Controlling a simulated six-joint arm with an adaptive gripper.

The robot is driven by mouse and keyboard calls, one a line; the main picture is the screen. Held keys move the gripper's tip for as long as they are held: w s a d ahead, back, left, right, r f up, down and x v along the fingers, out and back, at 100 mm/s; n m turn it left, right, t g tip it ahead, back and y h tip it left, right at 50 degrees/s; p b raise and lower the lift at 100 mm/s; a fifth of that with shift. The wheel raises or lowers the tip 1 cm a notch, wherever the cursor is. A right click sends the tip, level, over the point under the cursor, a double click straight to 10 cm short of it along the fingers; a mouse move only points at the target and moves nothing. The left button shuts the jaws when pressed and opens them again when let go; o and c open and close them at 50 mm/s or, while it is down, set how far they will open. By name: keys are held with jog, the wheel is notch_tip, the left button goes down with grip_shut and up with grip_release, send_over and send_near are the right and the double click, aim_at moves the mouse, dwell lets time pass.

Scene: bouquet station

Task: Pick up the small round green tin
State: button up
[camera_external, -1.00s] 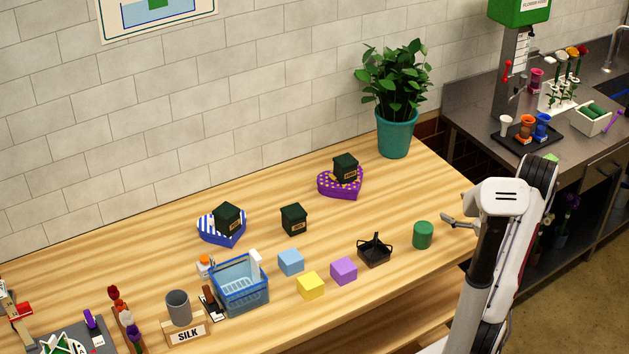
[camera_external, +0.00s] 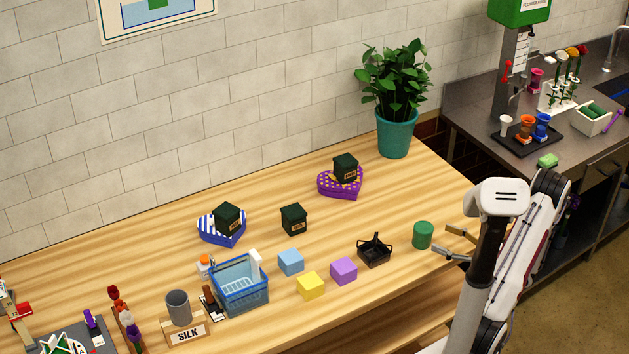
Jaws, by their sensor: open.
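The small round green tin (camera_external: 423,235) stands upright on the wooden table near its right end. My gripper (camera_external: 441,239) is open just to the right of the tin, with its two fingers spread and pointing left toward it. One fingertip is low and near the tin's lower right side, the other is higher and farther right. The fingers look empty. I cannot tell whether the near fingertip touches the tin. My arm hides part of the table's right edge.
Purple (camera_external: 343,271), yellow (camera_external: 311,286) and blue (camera_external: 291,262) cubes lie farther left. A purple heart box (camera_external: 341,184) and a potted plant (camera_external: 397,128) stand behind. The table between tin and plant is clear.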

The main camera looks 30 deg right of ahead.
aim_at(423, 231)
jog(key=shift+w, duration=0.1)
jog(key=shift+x, duration=1.2)
jog(key=shift+a, duration=0.1)
jog(key=shift+x, duration=2.55)
jog(key=shift+a+f, duration=0.1)
jog(key=shift+f, duration=0.05)
jog(key=c, duration=1.3)
